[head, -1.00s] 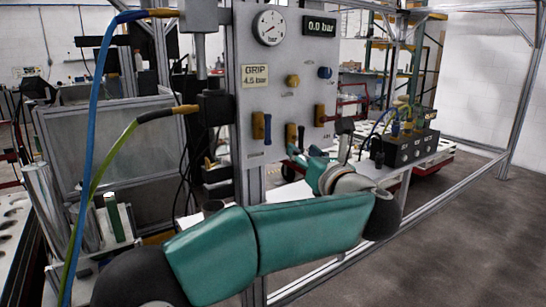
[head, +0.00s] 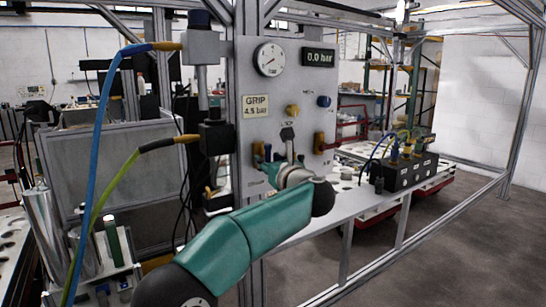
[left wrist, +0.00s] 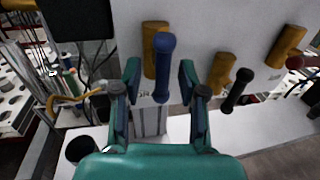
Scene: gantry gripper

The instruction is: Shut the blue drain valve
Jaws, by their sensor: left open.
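The drain valve has a blue lever (left wrist: 161,70) hanging down in front of a brass-yellow body (left wrist: 150,40) on the grey panel. In the left wrist view my left gripper (left wrist: 160,82) is open, with one finger on each side of the blue lever. Gaps show between the lever and both fingers. In the head view my left gripper (head: 275,152) is at the lower left of the panel (head: 248,70), and it hides most of the valve. Only part of the yellow body (head: 258,149) shows there. My right gripper is not in view.
A black-handled valve (left wrist: 237,90) sits just right of the left gripper, and a red-handled valve (head: 325,146) is farther right. Hoses (head: 97,130) stand at left. A gauge (head: 269,59) and a 0.0 bar display (head: 318,57) are above. Open floor lies at right.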

